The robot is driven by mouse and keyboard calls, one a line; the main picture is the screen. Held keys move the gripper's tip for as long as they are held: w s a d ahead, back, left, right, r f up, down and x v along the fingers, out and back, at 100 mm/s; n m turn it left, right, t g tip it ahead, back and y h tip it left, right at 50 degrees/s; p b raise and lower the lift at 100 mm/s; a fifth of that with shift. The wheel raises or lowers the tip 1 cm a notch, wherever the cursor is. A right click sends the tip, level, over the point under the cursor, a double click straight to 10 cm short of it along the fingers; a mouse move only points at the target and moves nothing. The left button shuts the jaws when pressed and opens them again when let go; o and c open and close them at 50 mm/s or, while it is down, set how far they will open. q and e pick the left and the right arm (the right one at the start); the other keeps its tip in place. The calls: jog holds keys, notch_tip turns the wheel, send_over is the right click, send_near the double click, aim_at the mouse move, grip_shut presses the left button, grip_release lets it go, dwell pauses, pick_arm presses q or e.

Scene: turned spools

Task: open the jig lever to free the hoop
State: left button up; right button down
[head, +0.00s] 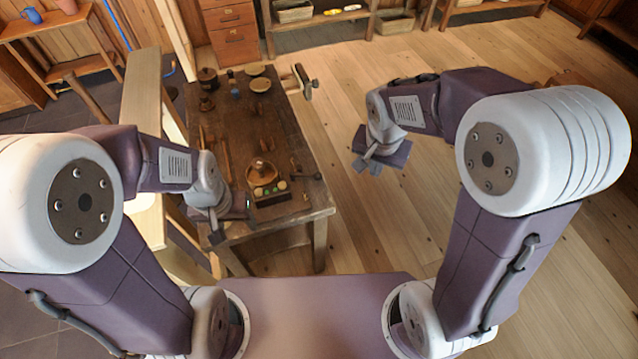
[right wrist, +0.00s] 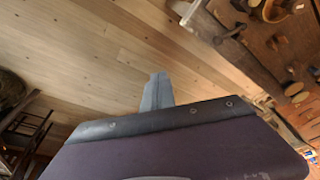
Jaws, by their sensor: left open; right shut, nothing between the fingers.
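A round wooden piece (head: 262,172), which may be the hoop in its jig, sits near the front of the workbench. A small dark box with green and pale discs (head: 268,190) is just in front of it. A dark lever-like part (head: 302,170) lies to its right; I cannot tell its exact position. My left gripper (head: 231,221) is open and empty at the bench's front left, apart from the round piece. My right gripper (head: 366,164) is shut and empty, over the floor right of the bench. Its shut fingers (right wrist: 157,92) show in the right wrist view.
The workbench (head: 285,215) carries long tools along its left side and jars and dishes at the far end. A vise-like fitting (head: 303,82) juts from its far right edge. A pale plank (head: 140,110) stands left of it. The floor (head: 390,225) to the right is clear.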

aim_at(306, 175)
jog(key=w+a+f+n+t+b, duration=0.1)
jog(key=w+a+f+n+b, duration=0.2)
jog(key=a, duration=0.5)
jog(key=a+f+n+b, duration=0.1)
jog(key=a+f+b, duration=0.2)
jog(key=a+f, duration=0.35)
jog(key=x, duration=0.8)
jog(key=shift+w+a+f, duration=0.25)
jog(key=shift+a+f, duration=0.1)
jog(key=shift+f, duration=0.05)
pick_arm(q)
notch_tip(306, 175, down, 8)
jog(key=shift+w+d+f, duration=0.2)
jog(key=shift+d, duration=0.1)
pick_arm(e)
jog(key=shift+w+d+f, duration=0.15)
jog(key=shift+w+f, duration=0.05)
jog(key=shift+w, duration=0.8)
jog(key=shift+w+d+f, duration=0.15)
jog(key=shift+w+f, duration=0.05)
jog(key=shift+w, duration=0.8)
pick_arm(q)
jog(key=shift+r+p, duration=0.15)
jog(key=shift+p, duration=0.2)
pick_arm(e)
jog(key=shift+r, duration=0.1)
